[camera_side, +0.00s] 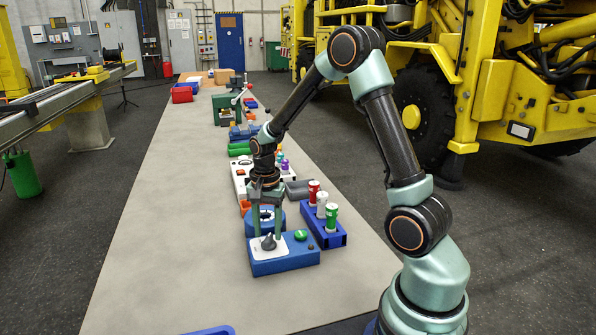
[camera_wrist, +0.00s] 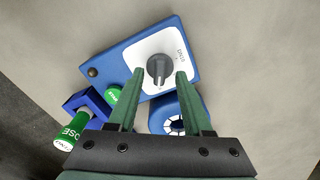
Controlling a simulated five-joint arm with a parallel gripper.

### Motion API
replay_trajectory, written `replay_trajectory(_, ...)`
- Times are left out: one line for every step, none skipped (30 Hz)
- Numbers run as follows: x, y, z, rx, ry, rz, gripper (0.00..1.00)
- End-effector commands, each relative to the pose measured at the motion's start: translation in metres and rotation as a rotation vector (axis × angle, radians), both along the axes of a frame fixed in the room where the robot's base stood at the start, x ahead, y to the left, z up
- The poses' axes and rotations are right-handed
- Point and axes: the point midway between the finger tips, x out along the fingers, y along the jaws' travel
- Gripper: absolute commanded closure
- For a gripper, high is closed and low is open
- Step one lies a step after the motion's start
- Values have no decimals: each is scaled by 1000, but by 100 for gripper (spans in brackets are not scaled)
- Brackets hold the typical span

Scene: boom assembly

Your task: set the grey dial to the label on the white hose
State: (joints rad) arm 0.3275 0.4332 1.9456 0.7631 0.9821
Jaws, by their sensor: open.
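The grey dial (camera_side: 268,243) sits on a white plate on a blue box (camera_side: 285,262). In the wrist view the dial (camera_wrist: 158,70) shows between my fingertips, with its pointer ridge roughly upright in the picture. My gripper (camera_side: 267,230) is open, pointing down over the dial, one finger on either side; contact cannot be told. The white hose (camera_side: 322,204) stands in a blue rack (camera_side: 330,242) between a red one and a green one; its label is not readable and it is not visible in the wrist view.
A green button (camera_side: 300,235) and a small dark knob are on the same blue box. A round blue part (camera_side: 264,220) with a white ring stands behind it. The red hose (camera_side: 314,188) and green hose (camera_side: 331,217) are close by. The table is clear on the left.

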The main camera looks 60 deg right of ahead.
Motion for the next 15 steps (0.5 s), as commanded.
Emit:
replay_trajectory(-1, 0, -6, 1, 2, 0, 50)
replay_trajectory(0, 0, -8, 1, 1, 0, 50)
replay_trajectory(0, 0, -10, 1, 1, 0, 50)
replay_trajectory(0, 0, -11, 1, 1, 0, 50)
replay_trajectory(0, 0, -12, 1, 1, 0, 50)
replay_trajectory(0, 0, -13, 0, 1, 0, 50)
replay_trajectory(0, 0, -14, 0, 0, 0, 50)
replay_trajectory(0, 0, -14, 0, 0, 0, 50)
replay_trajectory(0, 0, -14, 0, 0, 0, 50)
replay_trajectory(0, 0, -14, 0, 0, 0, 50)
replay_trajectory(0, 0, -14, 0, 0, 0, 50)
replay_trajectory(0, 0, -14, 0, 0, 0, 50)
replay_trajectory(0, 0, -14, 0, 0, 0, 50)
replay_trajectory(0, 0, -14, 0, 0, 1, 50)
replay_trajectory(0, 0, -14, 0, 0, 1, 65)
